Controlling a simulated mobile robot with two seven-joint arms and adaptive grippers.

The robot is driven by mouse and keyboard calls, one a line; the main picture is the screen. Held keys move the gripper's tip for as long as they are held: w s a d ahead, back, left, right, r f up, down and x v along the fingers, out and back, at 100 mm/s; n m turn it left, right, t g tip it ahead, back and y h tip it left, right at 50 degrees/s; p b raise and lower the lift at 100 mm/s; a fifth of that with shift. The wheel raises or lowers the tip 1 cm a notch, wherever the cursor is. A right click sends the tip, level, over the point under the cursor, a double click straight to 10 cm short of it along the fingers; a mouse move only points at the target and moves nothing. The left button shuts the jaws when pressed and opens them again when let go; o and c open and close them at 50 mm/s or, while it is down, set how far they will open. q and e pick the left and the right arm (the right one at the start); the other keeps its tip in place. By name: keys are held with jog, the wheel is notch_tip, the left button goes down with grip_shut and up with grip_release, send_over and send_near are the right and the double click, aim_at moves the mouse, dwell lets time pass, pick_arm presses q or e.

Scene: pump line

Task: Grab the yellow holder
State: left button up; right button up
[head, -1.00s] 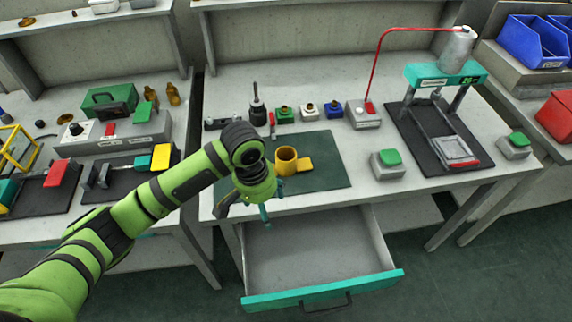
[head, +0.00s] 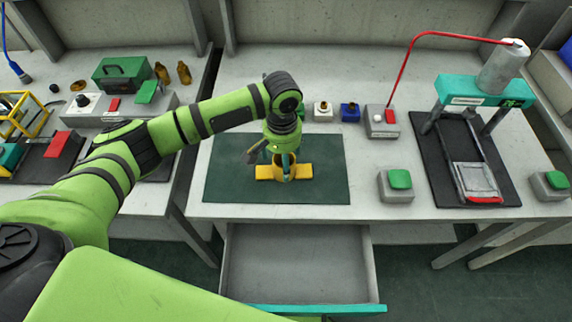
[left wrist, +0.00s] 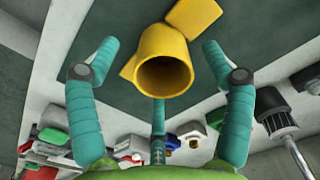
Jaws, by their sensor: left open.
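The yellow holder (head: 303,172) is a short cup on a flat base and sits on the dark green mat (head: 225,182) on the middle bench. My left gripper (head: 284,168) points down over it in the head view and hides part of the cup. In the left wrist view the holder (left wrist: 163,68) shows its round hollow opening toward the camera. The teal fingers of the left gripper (left wrist: 160,85) are spread wide around the cup, with gaps on both sides. They hold nothing. My right gripper is not in view.
An open drawer (head: 296,262) juts out below the bench front. Small colored fittings, including a blue one (head: 349,112), stand behind the mat. A teal press frame (head: 470,92) and a button box with a green top (head: 398,181) stand to the right.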

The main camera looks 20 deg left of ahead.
pick_arm(q)
notch_tip(320, 180, down, 3)
jog(key=shift+r, duration=0.2)
jog(key=shift+f, duration=0.4)
jog(key=shift+w+f, duration=0.1)
jog(key=shift+c, duration=0.4)
jog(key=c, duration=1.2)
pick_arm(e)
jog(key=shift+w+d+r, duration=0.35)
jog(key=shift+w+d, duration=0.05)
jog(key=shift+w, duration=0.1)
